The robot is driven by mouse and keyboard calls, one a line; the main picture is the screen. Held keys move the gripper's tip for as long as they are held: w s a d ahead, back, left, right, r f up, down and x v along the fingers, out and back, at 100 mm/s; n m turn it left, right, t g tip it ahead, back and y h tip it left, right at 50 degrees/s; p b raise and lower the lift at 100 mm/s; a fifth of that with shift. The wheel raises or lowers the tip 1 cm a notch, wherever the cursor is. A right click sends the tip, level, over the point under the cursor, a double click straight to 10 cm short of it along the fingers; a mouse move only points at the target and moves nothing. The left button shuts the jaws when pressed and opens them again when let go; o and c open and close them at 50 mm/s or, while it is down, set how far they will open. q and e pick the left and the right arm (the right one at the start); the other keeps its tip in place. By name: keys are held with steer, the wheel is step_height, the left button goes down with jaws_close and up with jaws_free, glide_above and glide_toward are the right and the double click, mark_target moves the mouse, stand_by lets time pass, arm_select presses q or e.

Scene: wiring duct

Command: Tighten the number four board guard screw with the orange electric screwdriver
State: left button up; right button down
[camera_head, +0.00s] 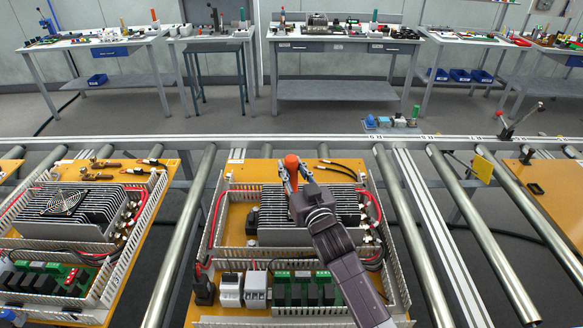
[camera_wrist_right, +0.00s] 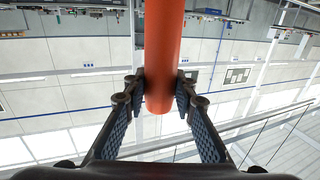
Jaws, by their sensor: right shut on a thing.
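My right gripper (camera_head: 292,174) is shut on the orange electric screwdriver (camera_head: 291,161) over the back part of the middle board (camera_head: 234,231). In the right wrist view the orange cylinder of the screwdriver (camera_wrist_right: 163,60) stands between the two fingers (camera_wrist_right: 160,98). The black finned heatsink (camera_head: 270,215) lies under the gripper. The board guard screws are too small to tell apart, and I cannot see whether the tip touches one.
A second orange board (camera_head: 150,225) with a fan and heatsink is at left, and a bare orange board (camera_head: 548,200) at right. Metal rollers (camera_head: 413,235) run between them. White slotted ducts (camera_head: 213,222) and red and black cables edge the middle board. Workbenches (camera_head: 345,47) stand far back.

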mark_target(292, 158)
steer(key=shift+f+b, duration=0.35)
steer(key=shift+f, duration=0.1)
stand_by(0.3)
step_height(292, 158, up, 6)
steer(key=p, duration=0.5)
steer(key=shift+r+p, duration=0.1)
steer(key=shift+p, duration=0.3)
stand_by(0.3)
